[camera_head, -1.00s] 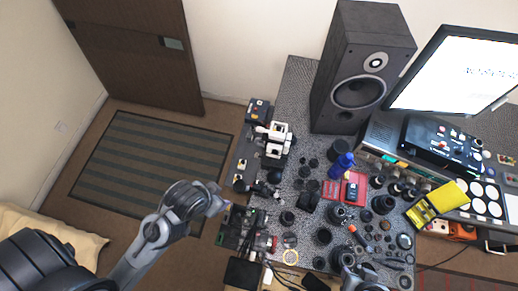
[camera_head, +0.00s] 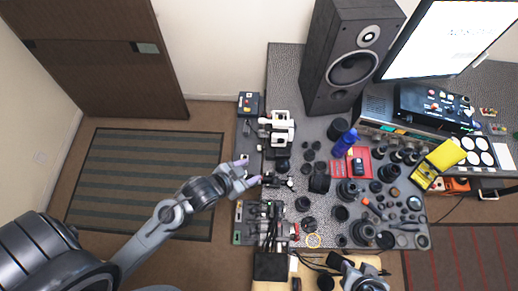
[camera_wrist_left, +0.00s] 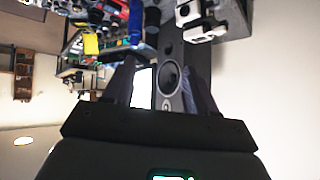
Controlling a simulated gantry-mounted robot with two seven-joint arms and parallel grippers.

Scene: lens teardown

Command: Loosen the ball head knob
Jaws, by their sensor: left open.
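My left gripper (camera_head: 250,172) is open and empty in the head view. Its two pale fingertips point right, at the table's left edge beside a small dark mechanism (camera_head: 276,181), which may hold the ball head and its knob. I cannot make out the knob itself. In the left wrist view the open fingers (camera_wrist_left: 160,62) stand wide apart with nothing between them. That view looks upside down across the room. Part of my right arm (camera_head: 362,277) shows at the bottom of the head view; its fingers are not clear.
A white-and-black device (camera_head: 281,126) stands behind the mechanism, and a green-marked board (camera_head: 262,212) lies in front. Several dark lens parts crowd the table around a red mat (camera_head: 340,170). A tall speaker (camera_head: 350,65) stands behind; a blue bottle (camera_head: 346,142) is near it.

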